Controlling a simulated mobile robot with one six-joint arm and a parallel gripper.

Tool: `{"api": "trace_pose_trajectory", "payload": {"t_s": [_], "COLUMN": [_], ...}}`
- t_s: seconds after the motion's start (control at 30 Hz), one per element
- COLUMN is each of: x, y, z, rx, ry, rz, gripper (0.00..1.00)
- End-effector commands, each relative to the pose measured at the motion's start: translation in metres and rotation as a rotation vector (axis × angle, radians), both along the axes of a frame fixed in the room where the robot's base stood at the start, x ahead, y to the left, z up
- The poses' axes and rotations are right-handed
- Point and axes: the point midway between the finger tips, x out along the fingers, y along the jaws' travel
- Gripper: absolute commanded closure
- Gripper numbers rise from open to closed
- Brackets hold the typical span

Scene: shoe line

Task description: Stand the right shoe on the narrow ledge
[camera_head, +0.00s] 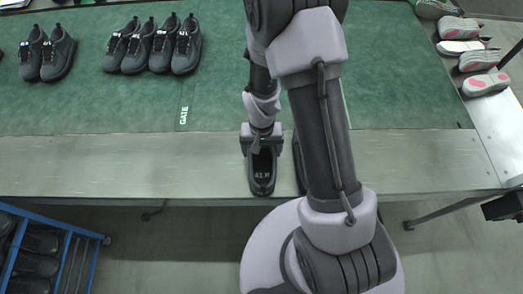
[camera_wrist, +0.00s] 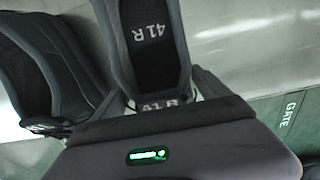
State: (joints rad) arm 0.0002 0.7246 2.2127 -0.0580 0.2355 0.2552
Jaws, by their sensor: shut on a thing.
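I cannot tell whether the sole touches the ledge.
Behind the ledge lies a green mat (camera_head: 215,90) marked "GATE", with several dark shoes (camera_head: 155,45) at its back left. Grey shoes with pale and pink soles (camera_head: 485,83) lie at the right. A blue rack (camera_head: 60,228) stands front left. The ledge's left stretch is clear.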

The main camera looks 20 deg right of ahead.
Motion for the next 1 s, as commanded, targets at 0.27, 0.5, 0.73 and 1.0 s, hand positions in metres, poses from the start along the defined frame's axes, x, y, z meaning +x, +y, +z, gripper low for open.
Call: {"api": "trace_pose_trajectory", "payload": {"t_s": [0.27,0.5,0.73,1.0], "x": [0.000,0.000,0.001,0.001], "y": [0.000,0.000,0.000,0.000], "z": [-0.002,-0.001,0.042,0.110], "rx": [0.000,0.000,0.000,0.000], "ry": [0.000,0.000,-0.004,-0.002], "rz": [0.001,0.001,0.001,0.001], "gripper": [0.06,0.00,0.00,0.00]}}
